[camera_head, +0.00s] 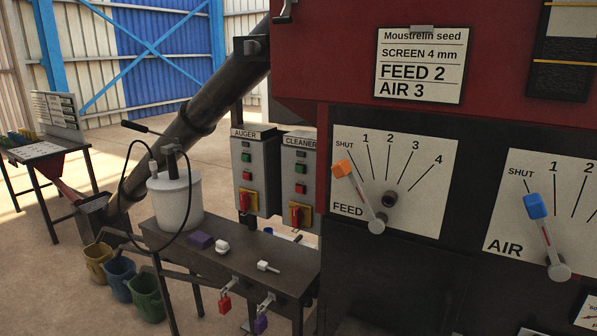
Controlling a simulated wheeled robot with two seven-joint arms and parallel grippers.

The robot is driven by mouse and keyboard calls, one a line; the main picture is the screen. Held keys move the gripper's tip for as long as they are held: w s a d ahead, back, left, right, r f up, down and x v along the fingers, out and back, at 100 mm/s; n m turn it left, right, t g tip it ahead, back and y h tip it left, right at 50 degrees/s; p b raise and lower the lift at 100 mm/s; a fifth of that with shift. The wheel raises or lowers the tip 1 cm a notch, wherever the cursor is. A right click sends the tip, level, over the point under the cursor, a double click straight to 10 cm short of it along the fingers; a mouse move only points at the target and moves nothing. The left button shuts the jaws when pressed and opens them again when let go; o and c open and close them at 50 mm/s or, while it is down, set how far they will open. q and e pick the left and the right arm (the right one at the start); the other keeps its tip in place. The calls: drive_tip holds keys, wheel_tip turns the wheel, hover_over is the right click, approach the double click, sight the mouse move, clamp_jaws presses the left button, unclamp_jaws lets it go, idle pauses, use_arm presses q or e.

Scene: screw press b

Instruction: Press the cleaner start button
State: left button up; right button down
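The cleaner control box (314,163), grey and labelled CLEANER, stands left of the red machine. A small dark reddish spot, perhaps a lamp, sits above the green button. The box's right edge meets the machine's side. The similar auger control box (261,180) stands just left of it, with its own green button (246,157) and red button (246,177). Neither of my grippers shows in the head view.
A dark bench (235,262) stands below the boxes, with a white tank (176,200), a hose and small items. A red padlock (224,303) and a purple padlock (261,323) hang at its front. The feed lever (343,168) and air lever (536,206) point near SHUT.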

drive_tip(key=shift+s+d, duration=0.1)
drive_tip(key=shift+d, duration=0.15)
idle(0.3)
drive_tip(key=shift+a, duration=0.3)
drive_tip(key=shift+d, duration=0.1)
